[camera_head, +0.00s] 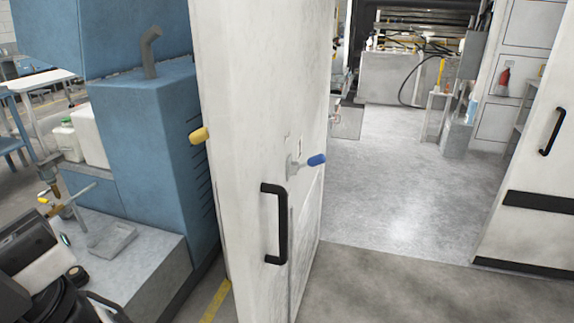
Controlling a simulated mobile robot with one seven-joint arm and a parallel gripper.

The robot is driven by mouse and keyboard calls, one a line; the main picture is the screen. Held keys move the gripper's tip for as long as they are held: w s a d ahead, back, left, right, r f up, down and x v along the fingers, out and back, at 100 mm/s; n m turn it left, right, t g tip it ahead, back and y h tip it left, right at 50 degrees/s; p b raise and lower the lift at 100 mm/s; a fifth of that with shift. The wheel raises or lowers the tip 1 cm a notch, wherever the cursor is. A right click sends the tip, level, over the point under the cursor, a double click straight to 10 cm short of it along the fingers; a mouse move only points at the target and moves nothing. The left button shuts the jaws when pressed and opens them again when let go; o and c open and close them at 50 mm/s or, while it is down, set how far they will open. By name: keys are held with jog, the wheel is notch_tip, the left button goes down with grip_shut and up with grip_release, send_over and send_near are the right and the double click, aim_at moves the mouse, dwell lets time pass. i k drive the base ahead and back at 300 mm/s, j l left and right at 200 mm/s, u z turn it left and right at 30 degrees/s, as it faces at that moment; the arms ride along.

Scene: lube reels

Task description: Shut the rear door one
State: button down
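A tall white door (240,130) stands ajar in the middle of the camera_head view, seen at a steep angle. It has a black pull handle (268,225), a blue-gripped lever (316,160) on its right face and a yellow-gripped lever (199,135) at its left. A second white panel (525,165) at the right has a black handle (552,131) and black bands. I cannot tell from labels which one is rear door one. Black and white parts in the lower left corner look like my arm. My gripper's fingertips do not show.
A blue machine (150,140) with a grey base (135,265) stands close left of the door. White jugs (88,137) sit beside it. Open grey floor (410,195) lies between the door and the right panel, with equipment at the back.

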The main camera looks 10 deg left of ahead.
aim_at(267, 66)
jog(key=i+j+z, duration=0.2)
jog(key=j+z, duration=0.2)
jog(key=j, duration=1.05)
jog(key=j+z, duration=0.4)
jog(key=j, duration=1)
jog(key=l+z, duration=0.1)
jog(key=l, duration=0.15)
jog(key=k, duration=0.05)
